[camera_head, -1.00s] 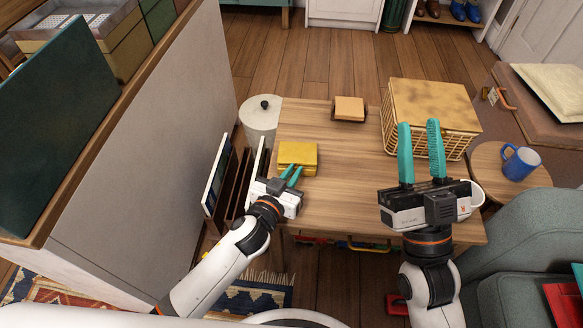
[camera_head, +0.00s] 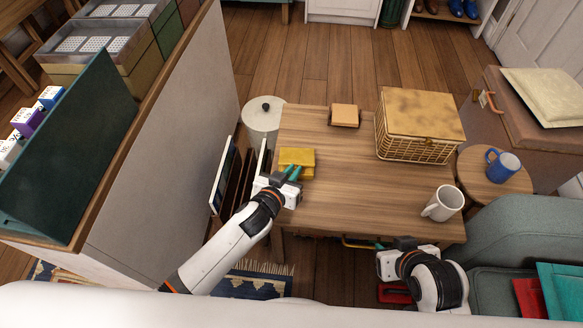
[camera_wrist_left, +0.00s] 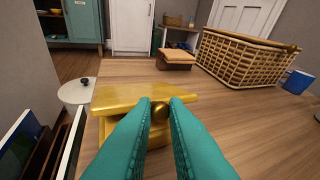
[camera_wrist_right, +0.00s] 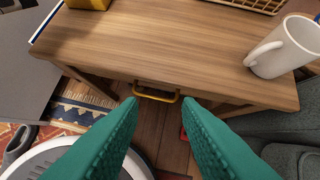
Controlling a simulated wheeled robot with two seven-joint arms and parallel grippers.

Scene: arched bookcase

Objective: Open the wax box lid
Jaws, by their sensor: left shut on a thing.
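The yellow wax box (camera_head: 304,171) stands near the left edge of the wooden table. Its yellow lid (camera_head: 297,156) looks raised and tilted at the front, with a gap above the box body. In the left wrist view, the lid (camera_wrist_left: 125,97) has a round brass knob (camera_wrist_left: 159,110) on its front edge. My left gripper (camera_head: 293,172) is shut on that knob; its fingertips (camera_wrist_left: 160,103) lie on both sides of it. My right gripper (camera_head: 380,246) is low at the table's front edge. Its fingers (camera_wrist_right: 160,103) are apart and empty in the right wrist view.
A white mug (camera_head: 443,203) stands at the table's front right, near my right gripper. A wicker basket (camera_head: 415,145) and a small tan-topped box (camera_head: 344,116) are at the back. A yellow handle (camera_wrist_right: 155,95) hangs under the front edge. The table's middle is clear.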

